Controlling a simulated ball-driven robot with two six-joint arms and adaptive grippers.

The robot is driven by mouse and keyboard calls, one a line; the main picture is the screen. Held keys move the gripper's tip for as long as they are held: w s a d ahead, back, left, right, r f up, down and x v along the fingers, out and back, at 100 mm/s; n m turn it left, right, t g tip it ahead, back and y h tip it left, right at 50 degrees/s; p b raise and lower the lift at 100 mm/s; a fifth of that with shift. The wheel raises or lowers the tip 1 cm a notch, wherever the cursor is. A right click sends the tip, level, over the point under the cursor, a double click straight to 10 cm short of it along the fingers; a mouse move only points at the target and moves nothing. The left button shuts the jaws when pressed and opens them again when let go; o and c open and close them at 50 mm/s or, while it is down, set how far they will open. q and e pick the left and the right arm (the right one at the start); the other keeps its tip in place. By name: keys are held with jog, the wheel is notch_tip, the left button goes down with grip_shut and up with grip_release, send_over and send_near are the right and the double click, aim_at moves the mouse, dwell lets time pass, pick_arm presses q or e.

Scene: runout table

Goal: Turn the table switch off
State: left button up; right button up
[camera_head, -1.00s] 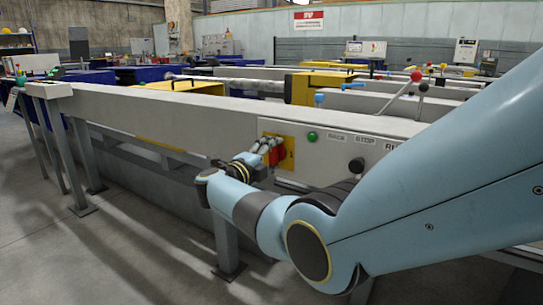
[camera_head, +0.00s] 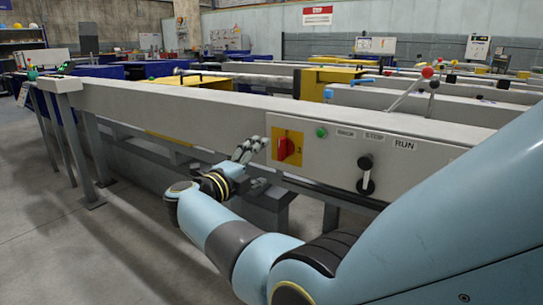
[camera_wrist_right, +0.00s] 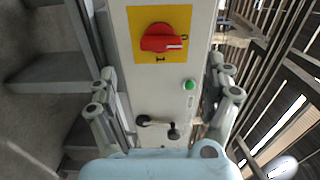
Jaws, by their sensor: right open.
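The table switch is a red rotary knob (camera_head: 284,147) on a yellow plate (camera_head: 294,136) on the side of the grey runout table. In the right wrist view the knob (camera_wrist_right: 160,41) shows whole, its white mark at the right end, beside the "0"; the "I" is below it. My right gripper (camera_head: 250,152) is just left of the plate in the head view, apart from the knob. In the right wrist view its fingers (camera_wrist_right: 162,82) are spread wide with nothing between them. My left gripper is not in view.
A green button (camera_head: 321,132) and a black lever (camera_head: 366,172) by the BACK, STOP and RUN labels sit right of the switch. The table's long beam (camera_head: 180,110) runs to the far left. Open floor (camera_head: 60,240) lies at the left.

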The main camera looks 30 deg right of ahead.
jog(key=shift+v, duration=1.55)
